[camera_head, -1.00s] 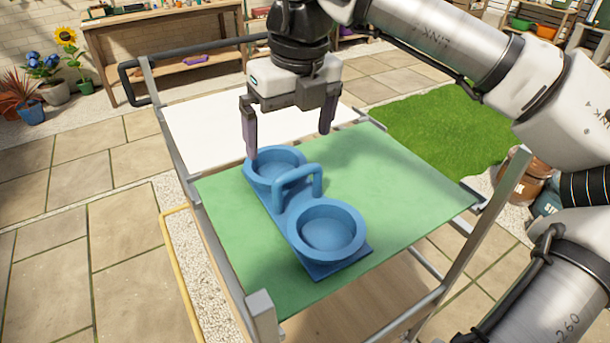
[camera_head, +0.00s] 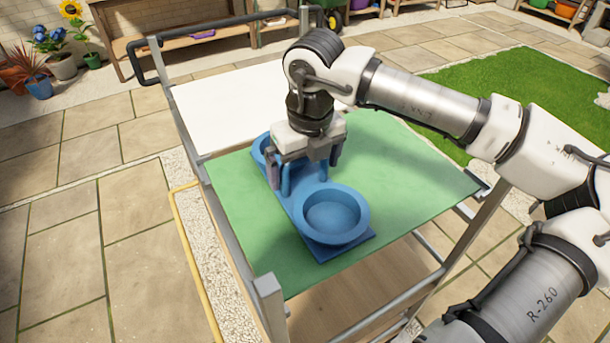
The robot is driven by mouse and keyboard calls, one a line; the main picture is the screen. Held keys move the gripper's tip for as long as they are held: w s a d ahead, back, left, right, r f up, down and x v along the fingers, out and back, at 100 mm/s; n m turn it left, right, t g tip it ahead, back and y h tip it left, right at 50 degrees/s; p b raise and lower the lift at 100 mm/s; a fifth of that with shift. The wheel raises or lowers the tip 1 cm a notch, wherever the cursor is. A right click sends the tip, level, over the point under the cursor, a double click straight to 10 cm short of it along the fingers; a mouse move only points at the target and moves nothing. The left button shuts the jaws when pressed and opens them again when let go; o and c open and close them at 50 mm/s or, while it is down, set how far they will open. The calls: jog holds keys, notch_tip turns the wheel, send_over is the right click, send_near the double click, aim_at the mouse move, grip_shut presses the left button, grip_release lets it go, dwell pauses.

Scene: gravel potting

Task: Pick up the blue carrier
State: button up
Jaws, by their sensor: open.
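The blue carrier (camera_head: 332,213) lies on the green mat of the cart top. It has two round cups on a flat base and an arched handle between them. The near cup shows fully and looks empty; the far cup is mostly hidden behind my gripper. My gripper (camera_head: 304,173) is open and low over the middle of the carrier, pointing down. Its fingers appear on either side of the handle, one left and one right. I cannot tell whether they touch it.
The green mat (camera_head: 410,190) is clear around the carrier. The white panel (camera_head: 235,110) behind it is bare. Metal posts and rails (camera_head: 270,310) edge the cart. A wooden bench (camera_head: 180,40) with plants beside it stands at the back, and grass lies at the right.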

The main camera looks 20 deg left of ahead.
jog(key=shift+a+f, duration=0.1)
jog(key=shift+f, duration=0.6)
jog(key=c, duration=0.8)
jog(key=shift+r, duration=0.1)
jog(key=shift+c, duration=0.2)
